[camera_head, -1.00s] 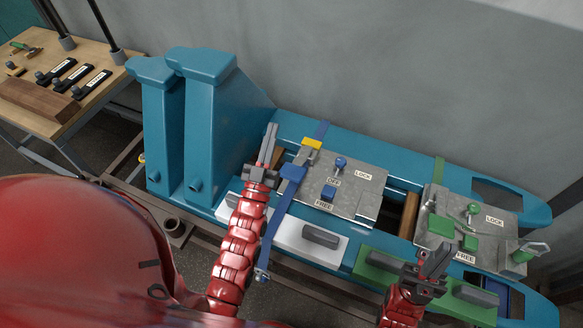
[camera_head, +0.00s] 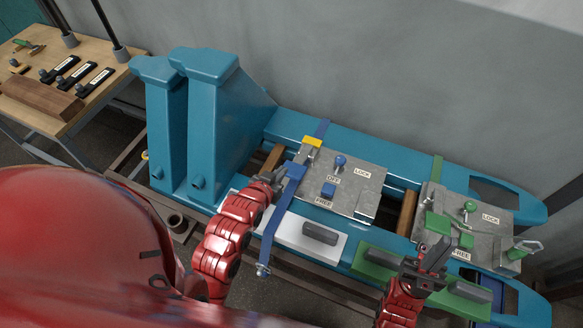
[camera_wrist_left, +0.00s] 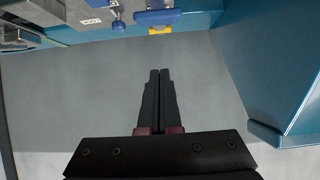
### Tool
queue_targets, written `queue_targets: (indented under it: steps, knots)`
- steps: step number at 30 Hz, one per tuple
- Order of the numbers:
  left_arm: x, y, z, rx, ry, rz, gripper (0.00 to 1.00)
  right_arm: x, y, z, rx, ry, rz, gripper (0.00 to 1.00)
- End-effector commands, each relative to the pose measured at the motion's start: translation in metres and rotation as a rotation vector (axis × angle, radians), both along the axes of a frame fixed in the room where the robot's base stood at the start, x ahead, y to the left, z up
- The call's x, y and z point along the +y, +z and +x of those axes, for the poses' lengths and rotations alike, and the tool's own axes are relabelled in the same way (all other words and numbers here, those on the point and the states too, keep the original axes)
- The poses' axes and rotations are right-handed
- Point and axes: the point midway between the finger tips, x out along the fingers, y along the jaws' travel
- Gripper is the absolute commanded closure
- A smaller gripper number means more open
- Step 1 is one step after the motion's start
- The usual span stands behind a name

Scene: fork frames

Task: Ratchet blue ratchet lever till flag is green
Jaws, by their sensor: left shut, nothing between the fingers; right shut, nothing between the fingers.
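The blue ratchet lever (camera_head: 294,172) is at the left edge of the left metal plate, in line with a blue strap (camera_head: 274,228). A yellow piece (camera_head: 312,142) sits at its far end; I cannot tell whether this is the flag. In the left wrist view a blue part (camera_wrist_left: 157,17) and a yellow part (camera_wrist_left: 160,30) show at the top. My left gripper (camera_head: 281,173) is shut and empty just left of the lever; contact cannot be told. Its closed fingers (camera_wrist_left: 158,72) show in the wrist view. My right gripper (camera_head: 445,243) is shut and empty by the green unit.
The left plate (camera_head: 349,188) carries blue knobs and LOCK, OFF and FREE labels. A similar plate with green parts (camera_head: 437,226) lies to the right. Tall teal uprights (camera_head: 212,130) stand left of the lever. A wooden bench (camera_head: 35,105) is at far left.

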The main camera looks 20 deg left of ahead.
Motion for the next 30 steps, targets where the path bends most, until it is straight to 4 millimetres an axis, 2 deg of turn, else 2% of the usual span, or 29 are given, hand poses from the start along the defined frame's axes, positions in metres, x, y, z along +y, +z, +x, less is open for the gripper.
queue_targets:
  steps: [7, 11, 27, 30]
  knots:
    - [0.0, 0.0, 0.002, -0.002, 0.0, -0.001, 1.0, 0.0, 0.001, 0.0, 0.0, 0.0, 0.0, 1.0]
    - [0.0, -0.005, 0.01, -0.002, 0.0, -0.002, 1.0, 0.0, 0.004, 0.0, 0.0, 0.0, 0.0, 1.0]
    - [-0.003, -0.043, 0.082, -0.002, 0.0, -0.001, 1.0, 0.0, 0.03, 0.0, 0.0, 0.0, 0.0, 1.0]
    - [-0.004, -0.054, 0.086, 0.004, 0.001, -0.001, 1.0, 0.0, 0.036, 0.0, 0.0, 0.0, 0.0, 1.0]
